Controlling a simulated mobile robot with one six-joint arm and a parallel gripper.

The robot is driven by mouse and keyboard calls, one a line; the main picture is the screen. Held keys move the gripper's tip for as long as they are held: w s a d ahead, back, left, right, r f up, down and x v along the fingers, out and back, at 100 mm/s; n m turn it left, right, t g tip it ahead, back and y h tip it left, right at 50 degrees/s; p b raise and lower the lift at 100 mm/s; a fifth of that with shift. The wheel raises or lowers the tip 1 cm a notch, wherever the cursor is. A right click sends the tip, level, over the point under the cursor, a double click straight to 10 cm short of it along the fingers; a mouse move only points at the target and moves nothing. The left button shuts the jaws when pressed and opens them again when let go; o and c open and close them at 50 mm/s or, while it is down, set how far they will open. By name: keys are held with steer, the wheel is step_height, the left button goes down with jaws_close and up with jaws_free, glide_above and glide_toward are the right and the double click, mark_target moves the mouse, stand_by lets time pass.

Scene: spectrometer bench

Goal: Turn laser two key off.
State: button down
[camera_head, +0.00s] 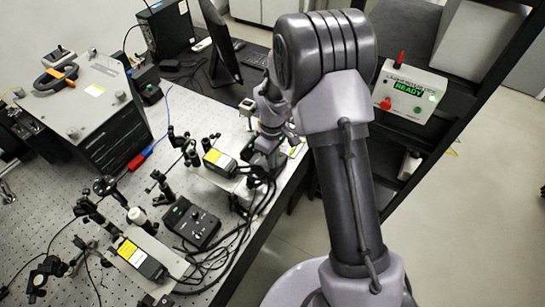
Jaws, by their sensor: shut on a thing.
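My gripper (264,150) reaches down at the right edge of the optical bench, just right of a laser head with a yellow label (219,160). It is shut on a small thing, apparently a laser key. The fingertips, the key and its turned position are hidden by my wrist and too small to make out. A second yellow-labelled laser head (140,260) sits nearer the front. A black control box (191,223) with a small green display lies between the two, apart from my gripper. I cannot read which laser is number two.
Black cables (240,240) bunch along the bench edge below my gripper. Posts and optics crowd the bench to the left. A large grey instrument (85,105) stands at the back left. A white panel (410,90) reading READY is at the right. A monitor (220,45) stands behind.

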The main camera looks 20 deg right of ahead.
steer(key=shift+w+n, duration=0.1)
steer(key=shift+n, duration=0.3)
steer(key=c, duration=1.6)
jaws_free()
step_height(320, 180, up, 18)
steer(key=p, duration=0.4)
steer(key=shift+f, duration=0.25)
